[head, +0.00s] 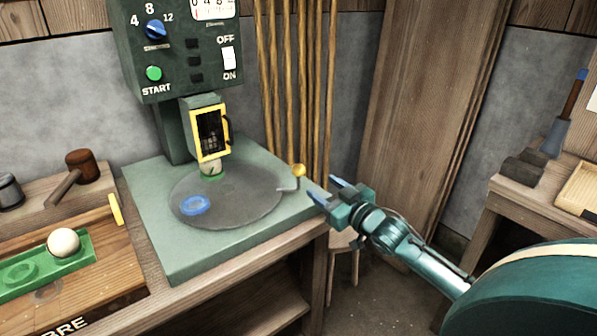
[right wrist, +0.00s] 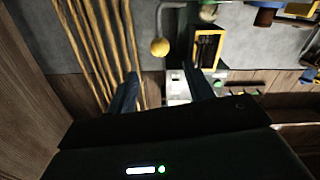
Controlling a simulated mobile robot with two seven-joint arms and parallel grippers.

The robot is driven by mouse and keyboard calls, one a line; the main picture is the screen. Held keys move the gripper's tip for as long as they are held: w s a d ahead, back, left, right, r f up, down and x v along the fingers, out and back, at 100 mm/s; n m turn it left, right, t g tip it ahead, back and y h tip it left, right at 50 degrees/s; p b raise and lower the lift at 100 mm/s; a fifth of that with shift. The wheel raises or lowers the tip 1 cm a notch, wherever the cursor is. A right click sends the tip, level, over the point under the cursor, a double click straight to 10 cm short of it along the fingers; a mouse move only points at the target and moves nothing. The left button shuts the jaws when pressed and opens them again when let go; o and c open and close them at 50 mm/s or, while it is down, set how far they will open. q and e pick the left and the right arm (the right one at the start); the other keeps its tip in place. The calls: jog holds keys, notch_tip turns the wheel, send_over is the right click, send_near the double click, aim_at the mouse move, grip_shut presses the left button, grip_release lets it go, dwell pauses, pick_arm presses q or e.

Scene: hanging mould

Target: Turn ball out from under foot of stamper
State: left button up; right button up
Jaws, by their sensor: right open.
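The stamper (head: 160,60) is a dark green machine with a yellow-framed head. A pale ball (head: 211,165) sits in a green ring directly below this head, on the grey round turntable (head: 240,205); its top is partly hidden. A bent metal crank with a yellow knob (head: 298,170) sticks out at the turntable's right edge. My right gripper (head: 328,189) is open and empty, just right of the knob and apart from it. In the right wrist view, the knob (right wrist: 160,47) appears ahead, between the fingers' directions. My left gripper is not in view.
A blue ring (head: 195,205) lies empty on the turntable's front left. A white ball (head: 63,242) rests in a green tray (head: 82,250) on the left bench, near a mallet (head: 80,168). A side table (head: 520,205) stands at right.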

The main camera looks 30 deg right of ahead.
aim_at(302, 173)
jog(key=w, duration=0.3)
jog(key=w+b, duration=0.1)
jog(key=w, duration=0.7)
jog(key=shift+w+a, duration=0.1)
jog(key=shift+a, duration=0.25)
jog(key=shift+c, duration=0.3)
jog(key=shift+f, duration=0.1)
grip_shut()
